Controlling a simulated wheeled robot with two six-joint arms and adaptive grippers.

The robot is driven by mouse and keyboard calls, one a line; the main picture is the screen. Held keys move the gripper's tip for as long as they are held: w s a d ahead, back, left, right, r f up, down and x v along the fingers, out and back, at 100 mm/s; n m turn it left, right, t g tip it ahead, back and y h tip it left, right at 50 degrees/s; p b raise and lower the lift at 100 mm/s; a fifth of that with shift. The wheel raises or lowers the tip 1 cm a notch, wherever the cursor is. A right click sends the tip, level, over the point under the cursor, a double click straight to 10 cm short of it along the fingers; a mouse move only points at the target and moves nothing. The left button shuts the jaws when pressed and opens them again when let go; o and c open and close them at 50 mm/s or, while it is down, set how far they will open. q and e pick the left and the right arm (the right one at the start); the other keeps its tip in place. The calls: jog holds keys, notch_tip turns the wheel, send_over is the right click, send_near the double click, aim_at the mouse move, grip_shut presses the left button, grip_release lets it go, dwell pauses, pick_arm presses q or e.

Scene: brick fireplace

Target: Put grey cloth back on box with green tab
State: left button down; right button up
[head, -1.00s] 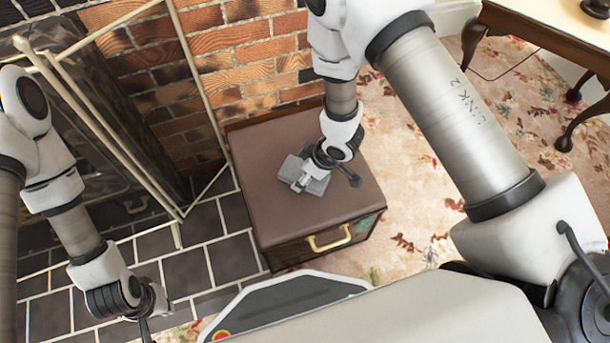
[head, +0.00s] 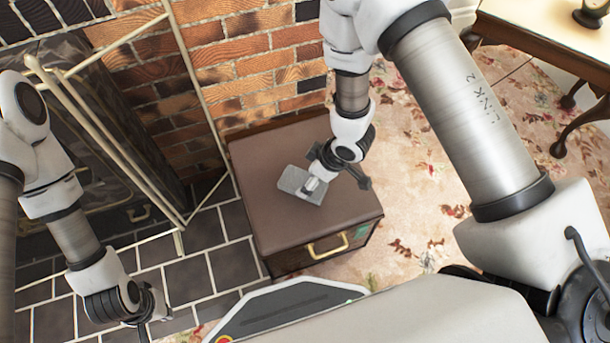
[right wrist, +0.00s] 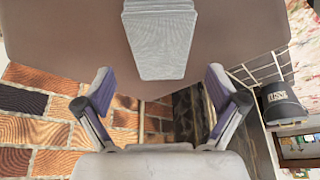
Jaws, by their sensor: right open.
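The grey cloth (head: 296,182) lies flat on the brown top of the box (head: 268,220). The box has a green tab (head: 361,232) at its front right corner, beside a brass handle (head: 328,246). My right gripper (head: 332,170) is over the cloth's right end in the head view and hides part of it. In the right wrist view its two fingers (right wrist: 160,88) are spread and empty, with the cloth (right wrist: 160,42) beyond them at the top. My left gripper (head: 148,328) hangs low at the left, far from the box; its fingers are mostly hidden.
A brick wall (head: 250,75) stands right behind the box. A brass-framed fireplace screen (head: 110,130) is at the left. Dark tiles (head: 190,275) lie left of the box, flowered carpet (head: 405,190) right of it. A wooden table (head: 545,35) is at the upper right.

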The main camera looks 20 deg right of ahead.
jog(key=p+v, duration=0.2)
jog(key=v, duration=0.5)
jog(key=s+d+f+m, duration=0.1)
jog(key=s+f+m, duration=0.1)
jog(key=s, duration=0.1)
jog(key=s+d+f+m+g+h, duration=0.1)
jog(key=s+f+m, duration=0.1)
jog(key=s+f, duration=0.1)
jog(key=s+d+f+m, duration=0.2)
jog(key=s, duration=0.2)
jog(key=shift+d+f+g+h, duration=0.1)
jog(key=shift+f+g+h, duration=0.05)
jog(key=shift+g+h, duration=0.25)
jog(key=s+d+f+m+g+h, duration=0.1)
jog(key=s+d+f+m+h, duration=0.2)
jog(key=s, duration=0.5)
pick_arm(q)
notch_tip(320, 180, up, 33)
jog(key=p, duration=3)
pick_arm(e)
notch_tip(320, 180, up, 31)
jog(key=y, duration=0.1)
jog(key=shift+w+d+f+m, duration=0.2)
jog(key=shift+d+m, duration=0.2)
jog(key=shift+d, duration=0.05)
